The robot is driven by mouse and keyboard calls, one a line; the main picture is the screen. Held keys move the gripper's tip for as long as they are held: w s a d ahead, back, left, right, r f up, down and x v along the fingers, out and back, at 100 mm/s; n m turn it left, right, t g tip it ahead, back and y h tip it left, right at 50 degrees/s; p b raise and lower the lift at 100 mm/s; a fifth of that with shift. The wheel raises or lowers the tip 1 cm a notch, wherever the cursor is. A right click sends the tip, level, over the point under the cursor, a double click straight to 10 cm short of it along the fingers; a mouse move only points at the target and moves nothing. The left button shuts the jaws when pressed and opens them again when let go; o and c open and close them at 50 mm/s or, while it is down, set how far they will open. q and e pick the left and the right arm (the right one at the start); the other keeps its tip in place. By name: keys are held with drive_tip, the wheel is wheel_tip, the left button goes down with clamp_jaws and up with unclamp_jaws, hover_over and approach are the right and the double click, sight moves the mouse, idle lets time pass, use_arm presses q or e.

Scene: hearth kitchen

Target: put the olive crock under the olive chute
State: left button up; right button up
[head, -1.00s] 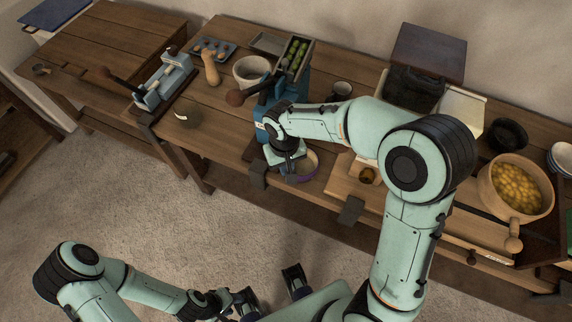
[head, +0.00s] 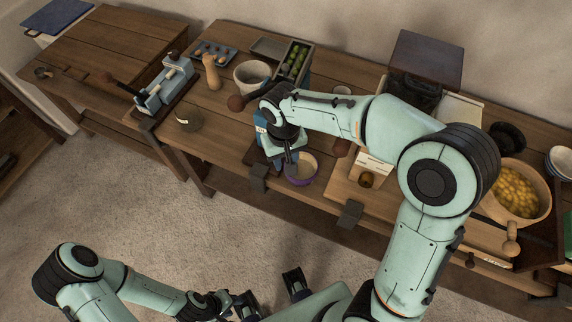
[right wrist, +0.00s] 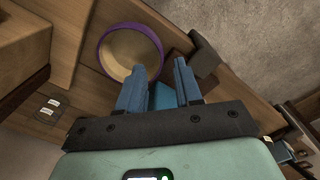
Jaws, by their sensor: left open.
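A round crock with a purple rim and pale inside (head: 301,170) stands upright near the front edge of the bench; I take it for the olive crock. It also shows in the right wrist view (right wrist: 131,54). A slanted trough of green olives (head: 293,62), seemingly the olive chute, stands behind it; my right arm hides much of its blue body. My right gripper (right wrist: 162,66) is open, its fingers beside the crock's rim; I cannot tell whether they touch it. My left gripper (head: 238,303) is open and empty, low over the floor.
A pale bowl (head: 252,75) and a dark olive-green round pot (head: 189,119) stand to the left. A large bowl of yellow fruit (head: 516,190) is at the right. Dark clamps (head: 350,213) jut from the bench front. A dark-topped box (head: 427,55) stands behind my right arm.

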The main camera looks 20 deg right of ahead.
wheel_tip(320, 180, up, 6)
drive_tip(key=shift+a+f+p, duration=0.1)
drive_tip(key=shift+p, duration=0.25)
drive_tip(key=shift+f, duration=0.1)
idle(0.3)
